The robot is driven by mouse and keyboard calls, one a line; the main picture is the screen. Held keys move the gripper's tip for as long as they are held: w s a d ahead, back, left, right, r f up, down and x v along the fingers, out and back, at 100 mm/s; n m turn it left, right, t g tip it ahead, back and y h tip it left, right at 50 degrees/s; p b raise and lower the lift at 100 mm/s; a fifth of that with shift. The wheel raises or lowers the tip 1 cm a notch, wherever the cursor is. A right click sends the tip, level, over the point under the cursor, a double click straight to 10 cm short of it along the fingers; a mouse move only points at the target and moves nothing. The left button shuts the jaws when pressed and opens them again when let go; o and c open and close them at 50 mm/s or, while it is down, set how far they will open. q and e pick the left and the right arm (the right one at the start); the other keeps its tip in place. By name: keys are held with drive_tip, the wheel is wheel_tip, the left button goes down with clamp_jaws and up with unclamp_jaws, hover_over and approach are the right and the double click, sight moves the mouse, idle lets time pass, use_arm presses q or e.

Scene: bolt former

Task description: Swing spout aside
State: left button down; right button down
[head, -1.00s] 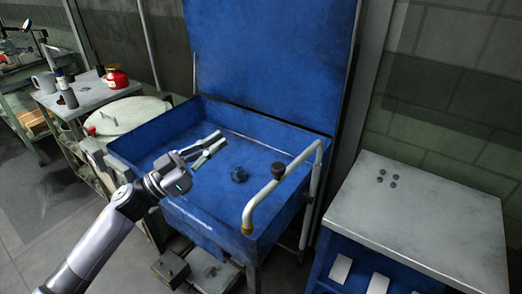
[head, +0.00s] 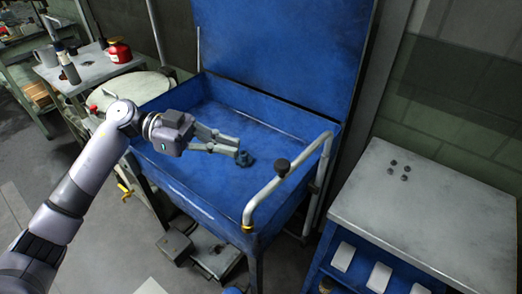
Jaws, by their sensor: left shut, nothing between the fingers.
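The spout (head: 283,188) is a white bent pipe on the right side of the blue basin (head: 196,199). It has a black knob (head: 282,167) partway along and a yellowish tip (head: 247,227) at the basin's front right. My left gripper (head: 236,152) is over the basin, left of the spout and apart from it. Its fingers are shut and point right. A small dark round thing (head: 246,159) lies in the basin, close to the fingertips in the picture; I cannot tell whether they touch. My right gripper is out of view.
A raised blue lid (head: 285,55) stands behind the basin. A grey-topped cabinet (head: 430,215) with several small dark pieces is at the right. A pale round drum lid (head: 135,92) and a cart with a red can (head: 119,51) stand at the left. Pedals (head: 213,255) are on the floor below.

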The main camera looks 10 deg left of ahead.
sight(275, 166)
use_arm(q)
drive_tip(key=d+f+p, duration=0.1)
drive_tip(key=d, duration=0.6)
drive_tip(key=shift+p, duration=0.35)
drive_tip(key=shift+s+d, duration=0.1)
drive_tip(key=shift+s+d+r+p, duration=0.3)
drive_tip(key=shift+d+p, duration=0.2)
drive_tip(key=shift+p, duration=0.45)
drive_tip(key=shift+s+d+f+p, duration=0.2)
drive_tip(key=shift+s+d+p, duration=0.25)
drive_tip(key=shift+d, duration=0.05)
drive_tip(key=shift+f, duration=0.1)
drive_tip(key=shift+a, duration=0.15)
